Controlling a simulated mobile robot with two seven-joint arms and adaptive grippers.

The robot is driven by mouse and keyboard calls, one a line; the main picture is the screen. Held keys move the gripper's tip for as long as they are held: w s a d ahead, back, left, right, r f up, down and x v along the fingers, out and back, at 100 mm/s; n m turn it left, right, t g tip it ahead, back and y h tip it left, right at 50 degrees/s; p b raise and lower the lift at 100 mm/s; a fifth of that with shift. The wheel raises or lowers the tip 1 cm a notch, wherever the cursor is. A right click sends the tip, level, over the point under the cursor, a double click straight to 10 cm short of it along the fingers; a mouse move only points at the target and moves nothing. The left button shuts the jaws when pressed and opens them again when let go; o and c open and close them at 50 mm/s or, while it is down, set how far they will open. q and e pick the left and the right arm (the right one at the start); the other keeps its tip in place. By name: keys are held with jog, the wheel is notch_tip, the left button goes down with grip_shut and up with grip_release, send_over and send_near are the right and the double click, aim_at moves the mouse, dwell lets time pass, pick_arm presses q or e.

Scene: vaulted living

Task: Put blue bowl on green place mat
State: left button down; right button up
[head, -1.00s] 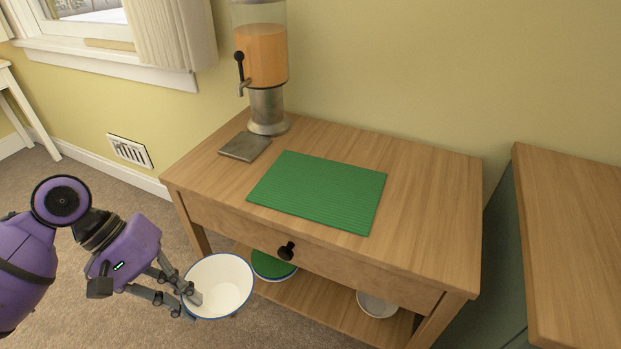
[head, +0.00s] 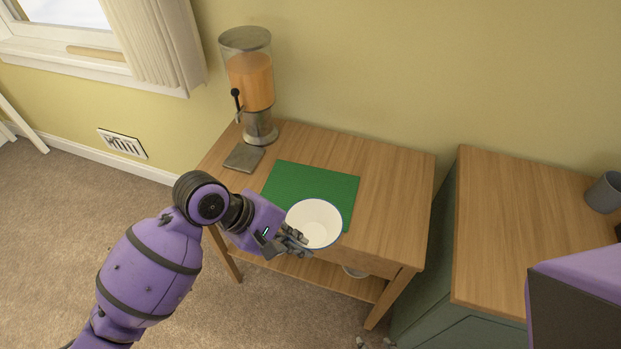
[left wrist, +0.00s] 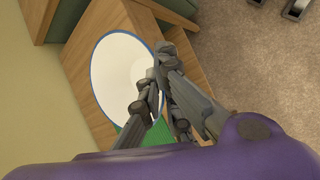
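The blue bowl (head: 314,223), white inside with a blue rim, is in the air at the front edge of the wooden table. In the head view it covers the front right part of the green place mat (head: 290,180), which lies flat on the tabletop. My left gripper (head: 292,240) is shut on the bowl's near rim. The left wrist view shows the fingers (left wrist: 160,85) pinching the rim of the bowl (left wrist: 115,70), with a strip of green mat below it. Two small grey fingertips at the head view's bottom edge seem to be my right gripper (head: 374,343), spread apart.
A drink dispenser (head: 250,85) stands at the table's back left, with a grey square coaster (head: 243,158) before it. The tabletop (head: 395,190) right of the mat is clear. A green cabinet (head: 500,220) with a grey mug (head: 604,192) stands right.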

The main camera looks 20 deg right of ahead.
pick_arm(q)
jog(key=w+d+r+n+t+p, duration=0.2)
jog(key=d+r+n+p, duration=0.1)
jog(key=d+r, duration=0.35)
pick_arm(e)
jog(key=w+r+t, duration=0.1)
jog(key=w+r, duration=0.3)
jog(key=r, duration=0.1)
pick_arm(q)
jog(key=b, duration=0.3)
send_over(299, 195)
jog(key=s, duration=0.5)
jog(key=f, duration=0.8)
jog(key=shift+w+a+f, duration=0.25)
jog(key=shift+f, duration=0.15)
jog(key=shift+w+f, duration=0.1)
jog(key=shift+w, duration=0.05)
jog(key=shift+w+f, duration=0.2)
notch_tip(299, 195, down, 3)
jog(key=shift+w+f+b, duration=0.1)
jog(key=shift+b, duration=0.2)
pick_arm(e)
jog(key=s+f, duration=0.1)
jog(key=s+d+f, duration=0.1)
jog(key=f, duration=0.1)
jog(key=shift+f, duration=0.2)
